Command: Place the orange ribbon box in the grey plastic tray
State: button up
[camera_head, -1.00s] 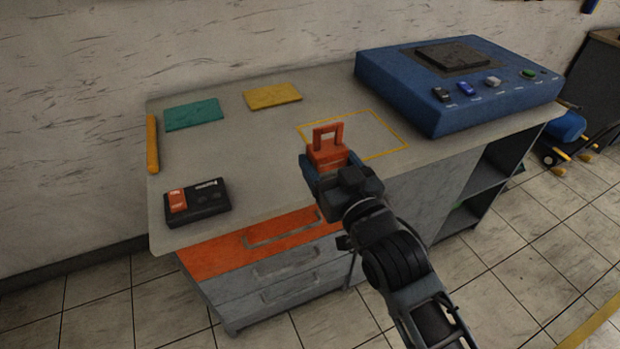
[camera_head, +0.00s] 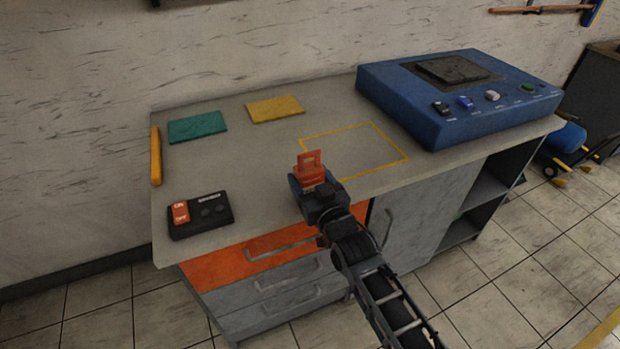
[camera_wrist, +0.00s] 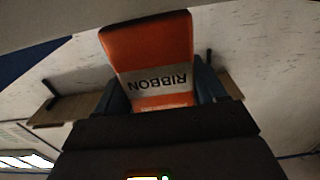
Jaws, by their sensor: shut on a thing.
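In the wrist view the orange box (camera_wrist: 152,50) shows a white label reading RIBBON, upside down, between the fingers of my gripper (camera_wrist: 160,88). The gripper is shut on the box. I cannot tell whether the box touches the bench top. No grey plastic tray can be made out in either view.
The grey bench (camera_head: 260,148) has a yellow outlined rectangle (camera_head: 398,151) beside the box. A blue machine (camera_head: 450,105) stands at the right. A black control box (camera_head: 200,214), a teal pad (camera_head: 197,127), a yellow pad (camera_head: 275,109) and a yellow bar (camera_head: 156,156) lie left.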

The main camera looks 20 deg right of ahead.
jog(key=shift+f, duration=0.2)
jog(key=shift+f, duration=0.15)
jog(key=o, duration=1.1)
jog(key=shift+r, duration=0.3)
jog(key=shift+s+f, duration=0.1)
jog(key=shift+s, duration=0.25)
jog(key=s+b, duration=0.1)
jog(key=s, duration=1)
jog(key=shift+s, duration=0.2)
jog(key=shift+f, duration=0.1)
